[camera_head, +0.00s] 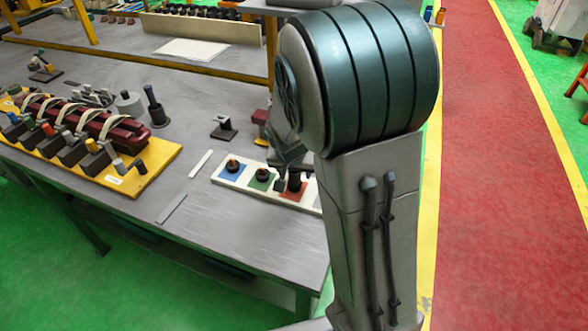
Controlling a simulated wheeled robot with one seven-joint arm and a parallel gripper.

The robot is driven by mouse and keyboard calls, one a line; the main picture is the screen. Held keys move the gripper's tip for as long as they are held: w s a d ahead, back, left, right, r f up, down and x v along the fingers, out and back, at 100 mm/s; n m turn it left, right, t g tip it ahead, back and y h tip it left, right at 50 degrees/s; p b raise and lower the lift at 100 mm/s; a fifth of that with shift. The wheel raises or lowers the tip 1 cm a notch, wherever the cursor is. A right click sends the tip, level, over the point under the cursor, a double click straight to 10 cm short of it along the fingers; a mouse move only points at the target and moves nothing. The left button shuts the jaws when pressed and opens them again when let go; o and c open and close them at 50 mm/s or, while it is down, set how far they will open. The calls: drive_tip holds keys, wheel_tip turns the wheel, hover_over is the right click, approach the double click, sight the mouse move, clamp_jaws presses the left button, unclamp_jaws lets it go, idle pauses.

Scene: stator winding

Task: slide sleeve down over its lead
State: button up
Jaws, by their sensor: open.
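A white board (222,180) lies on the bench near its front right corner, with blue, green and red squares. A short dark round piece with a brownish top (233,165) stands on the blue square, and a similar one (262,175) on the green. A taller black cylinder, likely a sleeve (294,183), stands upright at the red square. My gripper (287,183) is open, low beside this cylinder; the arm hides part of it. I cannot tell whether it touches the cylinder. The wound stator (120,128) has leads with coloured ends (47,129) along its front.
The stator sits on a yellow base (150,170) at the left. A dark cup with a tool (156,108) and a small black stand (224,128) are behind the board. Two flat strips (200,164) lie left of the board. The bench's front edge is close.

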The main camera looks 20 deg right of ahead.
drive_tip(key=shift+r, duration=0.1)
drive_tip(key=v, duration=1.3)
drive_tip(key=shift+s+a+r, duration=0.15)
drive_tip(key=shift+s+r, duration=0.1)
drive_tip(key=s+d+f+n+g+y, duration=0.1)
drive_tip(key=s+n, duration=0.4)
drive_tip(key=s, duration=1.1)
drive_tip(key=shift+d+f+y, duration=0.3)
drive_tip(key=shift+d+y, duration=0.1)
drive_tip(key=shift+d, duration=0.15)
